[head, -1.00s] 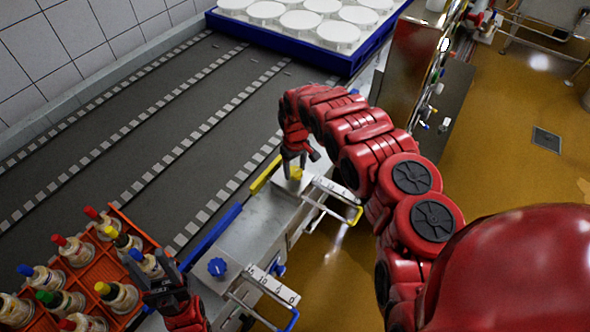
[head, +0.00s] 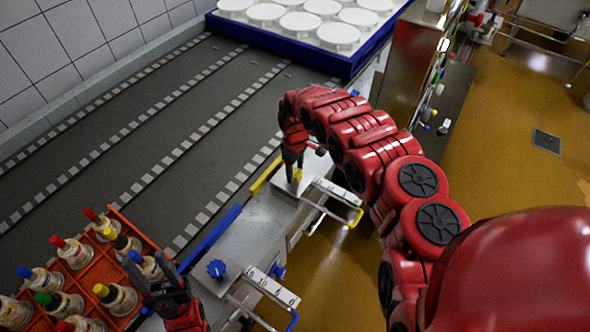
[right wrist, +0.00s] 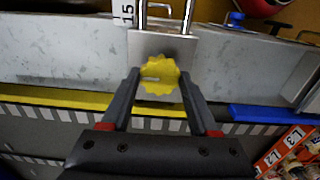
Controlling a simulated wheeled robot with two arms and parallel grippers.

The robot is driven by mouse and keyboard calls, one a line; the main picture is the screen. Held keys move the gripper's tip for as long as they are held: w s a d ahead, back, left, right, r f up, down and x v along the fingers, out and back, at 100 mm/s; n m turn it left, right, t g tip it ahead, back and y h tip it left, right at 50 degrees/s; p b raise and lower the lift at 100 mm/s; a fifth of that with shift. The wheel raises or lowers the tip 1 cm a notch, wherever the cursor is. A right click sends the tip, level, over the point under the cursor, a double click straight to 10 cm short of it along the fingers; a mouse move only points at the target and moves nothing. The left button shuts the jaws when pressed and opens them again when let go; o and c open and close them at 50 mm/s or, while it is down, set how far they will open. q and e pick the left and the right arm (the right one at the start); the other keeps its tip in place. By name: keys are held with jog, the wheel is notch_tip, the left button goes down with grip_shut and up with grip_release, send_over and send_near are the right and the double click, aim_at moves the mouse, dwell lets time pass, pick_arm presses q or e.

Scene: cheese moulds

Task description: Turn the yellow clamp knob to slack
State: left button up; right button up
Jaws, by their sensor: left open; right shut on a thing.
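The yellow clamp knob (right wrist: 159,75) is a lobed disc on a grey metal block in the right wrist view. A pale mark on its face runs toward the left. My right gripper (right wrist: 158,84) is shut on it, one finger on each side. In the head view my right gripper (head: 291,172) points down at the rail and mostly hides the knob. My left gripper (head: 149,272) is open and empty over the right edge of the orange crate.
A blue knob (head: 217,268) sits nearer on the same rail, with a numbered scale (head: 272,287). A yellow-tipped handle (head: 343,212) sticks out beside the yellow knob. An orange crate (head: 128,222) holds several colour-capped bottles. A blue tray (head: 285,52) of white moulds stands at the back.

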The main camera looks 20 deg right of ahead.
aim_at(295, 172)
jog(key=o, duration=1.4)
jog(key=shift+r, duration=0.1)
notch_tip(295, 172, up, 6)
jog(key=shift+w+f+b, duration=0.1)
jog(key=shift+f+b, duration=0.05)
jog(key=shift+b, duration=0.5)
jog(key=shift+r+p, duration=2.15)
jog(key=shift+r, duration=3.6)
